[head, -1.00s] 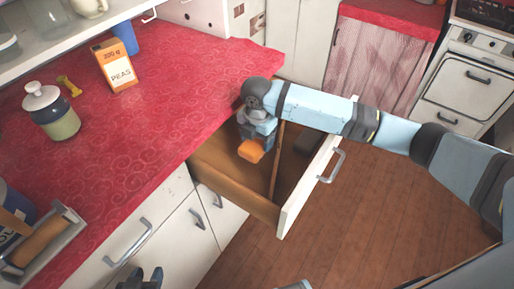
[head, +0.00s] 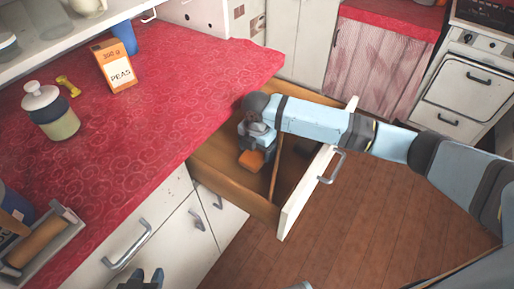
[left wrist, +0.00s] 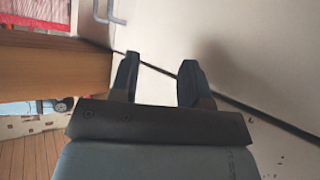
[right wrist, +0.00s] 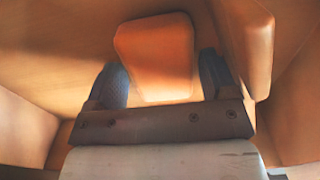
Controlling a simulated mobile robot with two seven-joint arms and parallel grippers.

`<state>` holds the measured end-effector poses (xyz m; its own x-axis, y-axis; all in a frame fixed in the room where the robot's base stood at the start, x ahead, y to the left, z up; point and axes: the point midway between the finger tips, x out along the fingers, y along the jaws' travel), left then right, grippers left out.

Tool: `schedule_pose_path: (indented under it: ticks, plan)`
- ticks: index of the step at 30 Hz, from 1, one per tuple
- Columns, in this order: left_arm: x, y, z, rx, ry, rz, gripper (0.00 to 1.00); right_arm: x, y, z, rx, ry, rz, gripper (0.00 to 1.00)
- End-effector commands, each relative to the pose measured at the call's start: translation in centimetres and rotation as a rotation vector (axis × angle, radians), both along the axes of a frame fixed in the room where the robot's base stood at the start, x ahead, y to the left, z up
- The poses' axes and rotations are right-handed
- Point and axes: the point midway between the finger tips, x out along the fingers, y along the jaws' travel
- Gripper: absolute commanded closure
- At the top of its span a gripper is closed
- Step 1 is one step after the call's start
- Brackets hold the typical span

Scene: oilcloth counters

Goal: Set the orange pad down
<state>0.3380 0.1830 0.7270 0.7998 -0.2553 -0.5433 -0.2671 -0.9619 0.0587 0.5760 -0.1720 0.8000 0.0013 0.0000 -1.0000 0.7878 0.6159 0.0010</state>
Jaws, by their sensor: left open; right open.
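The orange pad (head: 251,160) is down inside the open drawer, in the compartment left of the divider. In the right wrist view the pad (right wrist: 155,55) shows between and beyond the fingertips. My right gripper (head: 256,148) is open, low in the drawer over the pad; its fingers (right wrist: 165,85) stand apart on either side of the pad's near end. I cannot tell whether either finger touches it. My left gripper (head: 148,276) is open and empty, low in front of the cabinet doors; its fingers (left wrist: 157,75) show apart in the left wrist view.
The drawer (head: 233,195) has wooden walls and a divider (head: 275,174). A second rounded orange-tan shape (right wrist: 248,45) is at the right in the right wrist view. A peas box (head: 116,68), a jar (head: 52,115) and a yellow item (head: 67,85) stand on the red counter.

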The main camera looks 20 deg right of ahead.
Motion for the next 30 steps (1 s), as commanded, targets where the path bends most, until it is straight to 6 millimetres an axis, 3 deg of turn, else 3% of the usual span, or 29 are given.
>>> schedule_pose_path:
  ticks: [5, 18, 24, 30]
  plan:
    - [0.0, 0.0, 0.3, 0.0, 0.0, 0.0, 0.57, 0.1, 0.0, 1.9, 0.002, -0.004, 0.0, 0.21]
    - [-0.2, 0.1, 0.6, -0.003, 0.017, 0.005, 0.57, 0.1, 0.0, 10.6, 0.002, -0.002, 0.001, 0.21]
    - [-0.3, 0.1, 0.3, -0.004, 0.026, 0.008, 0.57, 0.0, 0.0, 12.1, 0.001, -0.001, 0.0, 0.21]
    - [-0.2, 0.1, 0.4, -0.007, 0.022, 0.01, 0.57, 0.0, 0.0, 12.2, 0.0, 0.0, 0.0, 0.21]
